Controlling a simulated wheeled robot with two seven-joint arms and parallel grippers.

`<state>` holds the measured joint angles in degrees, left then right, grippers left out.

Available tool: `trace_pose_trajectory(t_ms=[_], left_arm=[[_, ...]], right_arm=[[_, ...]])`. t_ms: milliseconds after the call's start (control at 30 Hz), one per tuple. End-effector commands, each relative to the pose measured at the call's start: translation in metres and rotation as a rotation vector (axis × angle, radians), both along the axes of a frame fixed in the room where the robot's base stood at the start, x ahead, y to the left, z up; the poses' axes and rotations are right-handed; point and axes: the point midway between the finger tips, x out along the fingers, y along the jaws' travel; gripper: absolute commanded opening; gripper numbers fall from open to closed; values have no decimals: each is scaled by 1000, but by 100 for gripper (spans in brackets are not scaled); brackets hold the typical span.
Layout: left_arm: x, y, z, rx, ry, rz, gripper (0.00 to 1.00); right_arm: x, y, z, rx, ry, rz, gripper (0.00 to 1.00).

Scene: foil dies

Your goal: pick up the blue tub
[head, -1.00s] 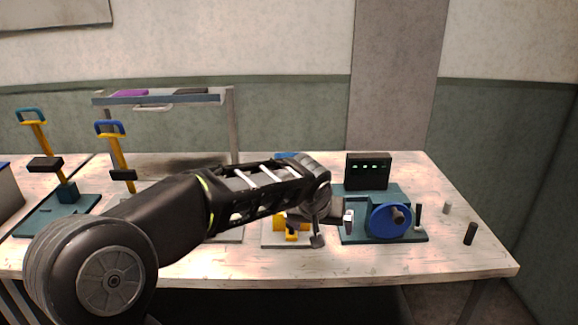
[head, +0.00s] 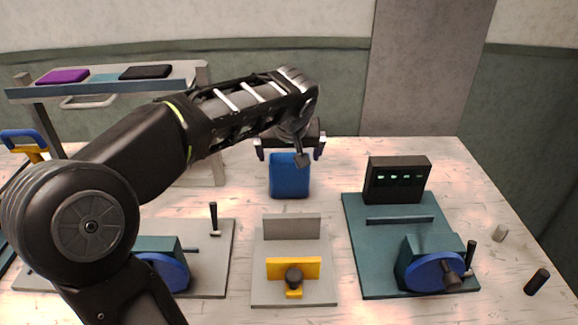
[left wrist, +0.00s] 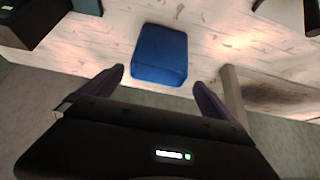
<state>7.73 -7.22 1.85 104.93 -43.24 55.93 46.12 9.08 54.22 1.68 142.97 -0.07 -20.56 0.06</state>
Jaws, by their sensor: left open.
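The blue tub (head: 290,180) stands on the table behind the grey plate with the yellow clamp. In the left wrist view the blue tub (left wrist: 160,54) lies ahead of the fingers, near the middle of the gap between them. My left gripper (head: 290,155) is open and empty, its two fingers spread above the tub's top in the head view. In the left wrist view the left gripper (left wrist: 158,80) shows both fingers apart from the tub. My right gripper is not in view.
A teal machine (head: 400,245) with a blue wheel and dark display stands right of the tub. A grey plate with a yellow clamp (head: 293,268) lies in front. A raised shelf (head: 110,85) is at left. Two small cylinders, one dark (head: 537,281), lie far right.

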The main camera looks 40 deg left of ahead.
Motion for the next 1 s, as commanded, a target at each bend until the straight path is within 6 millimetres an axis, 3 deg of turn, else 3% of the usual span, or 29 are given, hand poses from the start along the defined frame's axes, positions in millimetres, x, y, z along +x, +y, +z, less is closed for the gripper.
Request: trace_pose_trajectory(t_ms=[267, 533, 867, 1000], left_arm=[[0, 0, -1, 0, 0, 0, 100], [9, 8, -21, -1, 3, 1, 100], [11, 9, -23, -1, 1, 0, 100], [14, 11, -34, -1, 3, 0, 100]], right_arm=[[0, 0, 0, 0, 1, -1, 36], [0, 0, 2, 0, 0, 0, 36], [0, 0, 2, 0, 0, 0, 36], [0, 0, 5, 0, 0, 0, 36]])
